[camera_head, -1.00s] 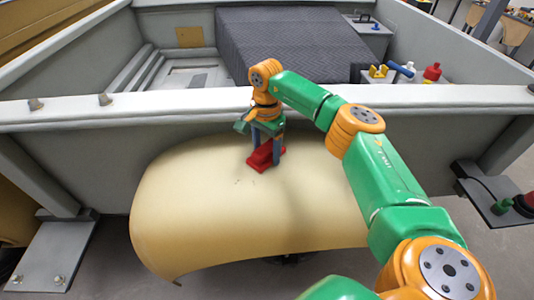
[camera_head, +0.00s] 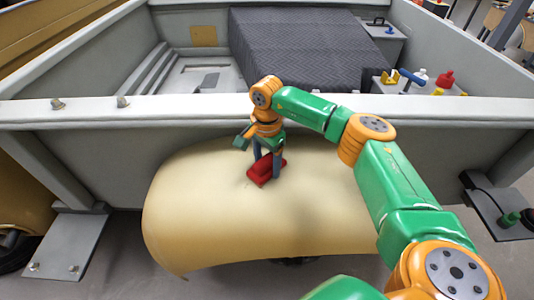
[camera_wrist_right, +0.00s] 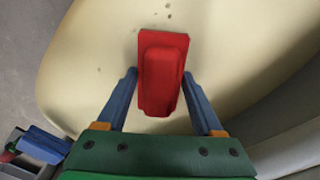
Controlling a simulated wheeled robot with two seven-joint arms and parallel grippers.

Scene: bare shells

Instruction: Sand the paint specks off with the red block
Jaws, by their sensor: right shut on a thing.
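The red block (camera_head: 262,174) lies on the curved cream panel (camera_head: 210,225), left of the panel's middle and towards its far side. My right gripper (camera_head: 267,172) is shut on it from above. In the right wrist view the red block (camera_wrist_right: 162,75) sits between the blue fingers, and its flat base appears to rest on the panel. Small dark paint specks (camera_wrist_right: 168,10) show on the panel just beyond the block's end, with a fainter one to its left. The specks are hard to make out in the head view. My left gripper is not in view.
A grey bin wall with a pale rim (camera_head: 200,109) runs behind the panel. Inside stand a dark quilted block (camera_head: 295,50) and a red bottle (camera_head: 445,80). Grey ledges flank the panel at left (camera_head: 65,245) and right (camera_head: 500,210). The panel's front part is clear.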

